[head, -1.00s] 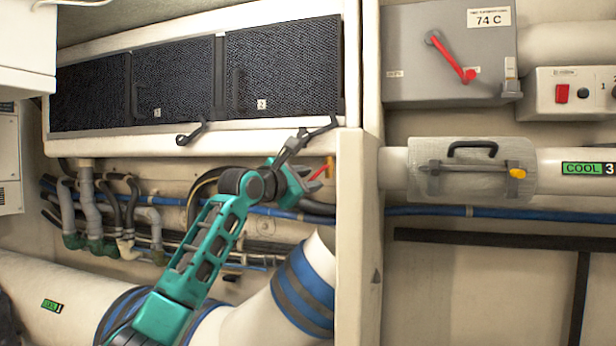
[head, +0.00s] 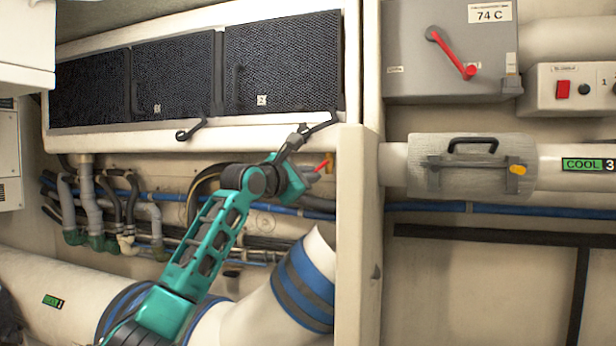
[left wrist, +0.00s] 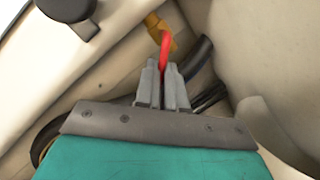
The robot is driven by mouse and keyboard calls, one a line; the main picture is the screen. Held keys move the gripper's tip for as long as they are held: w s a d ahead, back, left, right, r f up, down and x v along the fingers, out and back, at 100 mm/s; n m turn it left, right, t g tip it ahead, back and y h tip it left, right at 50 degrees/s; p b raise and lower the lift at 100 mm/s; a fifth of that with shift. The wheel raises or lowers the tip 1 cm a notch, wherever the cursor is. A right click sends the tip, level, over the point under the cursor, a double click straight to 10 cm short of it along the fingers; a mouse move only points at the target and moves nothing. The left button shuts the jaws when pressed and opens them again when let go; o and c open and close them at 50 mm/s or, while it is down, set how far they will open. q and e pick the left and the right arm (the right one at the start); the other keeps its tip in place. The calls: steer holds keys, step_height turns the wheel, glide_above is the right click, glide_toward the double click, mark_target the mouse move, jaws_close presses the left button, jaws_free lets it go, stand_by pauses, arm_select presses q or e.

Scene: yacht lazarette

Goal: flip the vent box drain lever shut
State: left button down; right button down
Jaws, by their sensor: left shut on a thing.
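The small red drain lever (head: 323,164) sits below the vent box's right end, beside the white upright post. In the left wrist view the red lever (left wrist: 164,48) runs from a brass-coloured valve body (left wrist: 158,27) down between my fingertips. My left gripper (head: 313,174) has reached the lever from the left. In the left wrist view its grey fingers (left wrist: 163,80) are shut on the lever's lower end. The lever's gripped end is hidden between the fingers. My right gripper is in neither view.
The vent box (head: 180,132) with dark mesh panels and black latches (head: 192,130) hangs above my arm. The white post (head: 358,220) stands close on the right. Hoses (head: 150,215) and a wide banded duct (head: 300,290) lie behind and below. A larger red switch handle (head: 452,55) is at upper right.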

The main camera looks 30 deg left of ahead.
arm_select(q)
steer(key=shift+a+r, duration=0.1)
steer(key=shift+s+a+r+m+g+y, duration=0.15)
steer(key=shift+r+m+g, duration=0.3)
steer(key=shift+m, duration=0.8)
steer(key=shift+w+a+r+m+g+y, duration=0.1)
steer(key=shift+r+m+g+y, duration=0.3)
steer(key=shift+m, duration=0.8)
steer(key=shift+s+a+r+m+g+y, duration=0.2)
steer(key=shift+r+m, duration=0.4)
steer(key=shift+m, duration=0.65)
steer(key=shift+w, duration=0.15)
steer(key=c, duration=1.3)
jaws_free()
steer(key=shift+o, duration=0.4)
steer(key=shift+r, duration=0.1)
